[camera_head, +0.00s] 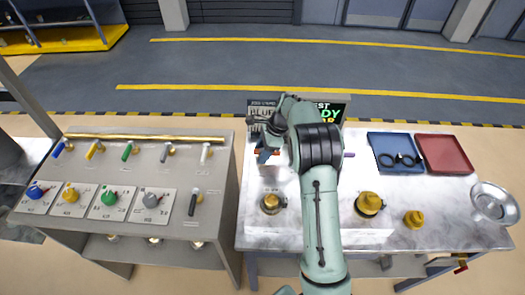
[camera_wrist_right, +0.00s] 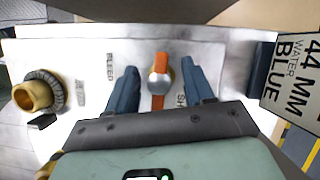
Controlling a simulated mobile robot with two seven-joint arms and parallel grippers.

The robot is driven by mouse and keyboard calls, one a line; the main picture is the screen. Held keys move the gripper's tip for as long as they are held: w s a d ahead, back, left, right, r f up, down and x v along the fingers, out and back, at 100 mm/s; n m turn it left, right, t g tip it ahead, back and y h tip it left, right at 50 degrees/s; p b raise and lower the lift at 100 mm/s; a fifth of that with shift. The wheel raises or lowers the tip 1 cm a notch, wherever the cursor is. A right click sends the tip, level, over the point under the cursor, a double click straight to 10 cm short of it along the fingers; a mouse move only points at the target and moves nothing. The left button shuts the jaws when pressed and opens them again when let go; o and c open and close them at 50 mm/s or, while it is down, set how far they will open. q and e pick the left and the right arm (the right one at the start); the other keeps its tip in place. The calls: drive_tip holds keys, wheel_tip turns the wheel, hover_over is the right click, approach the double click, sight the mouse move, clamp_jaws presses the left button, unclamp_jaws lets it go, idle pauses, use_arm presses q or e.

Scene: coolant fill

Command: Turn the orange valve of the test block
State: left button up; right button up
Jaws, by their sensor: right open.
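The orange valve handle (camera_wrist_right: 158,101) shows in the right wrist view as an upright bar with a round silver hub in its middle, on the pale face of the test block (camera_wrist_right: 85,62). My right gripper (camera_wrist_right: 161,76) is open, one dark finger on each side of the handle, with a visible gap on both sides. In the head view my right gripper (camera_head: 267,154) is over the left part of the metal table, and my own arm hides much of the block. My left gripper is in neither view.
A brass fitting (camera_head: 271,203), yellow caps (camera_head: 369,204), a blue tray (camera_head: 378,142) with black rings, a red tray (camera_head: 445,154) and a metal bowl (camera_head: 494,204) are on the table. A grey bench (camera_head: 150,165) with coloured valves stands at left. A label sign (camera_wrist_right: 292,75) is right of the gripper.

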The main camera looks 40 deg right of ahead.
clamp_jaws()
drive_tip(key=shift+n, duration=0.4)
unclamp_jaws()
drive_tip(key=v, duration=1.3)
drive_tip(key=shift+d+r, duration=0.15)
drive_tip(key=shift+d, duration=0.15)
